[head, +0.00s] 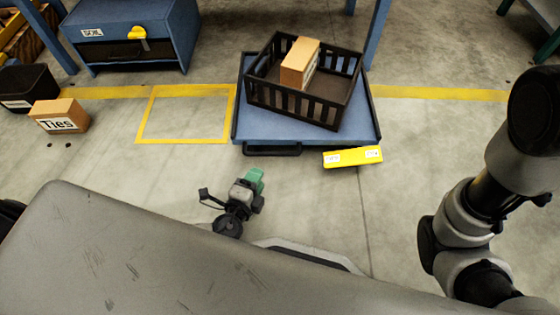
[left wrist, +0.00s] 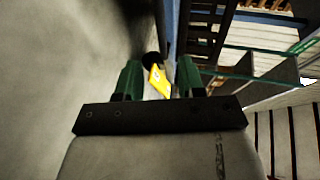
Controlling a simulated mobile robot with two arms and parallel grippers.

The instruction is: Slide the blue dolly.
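The blue dolly (head: 262,126) stands on the floor at top centre of the head view, with a black handle (head: 272,150) low on its near side. A black slatted crate (head: 290,103) sits on it, holding a cardboard box (head: 300,62). My left gripper (head: 254,178), with green fingers, is on the near side of the dolly, apart from it. In the left wrist view the gripper (left wrist: 159,78) has its fingers apart, with nothing held. A yellow labelled piece (left wrist: 158,81) shows beyond them. My right arm is at the right; its gripper is out of view.
The yellow labelled piece (head: 352,156) is at the dolly's near right corner. A yellow floor outline (head: 150,118) lies left of the dolly, its inside empty. Farther left are a box marked "Ties" (head: 60,116), a black bin (head: 22,86) and a blue cabinet (head: 130,50).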

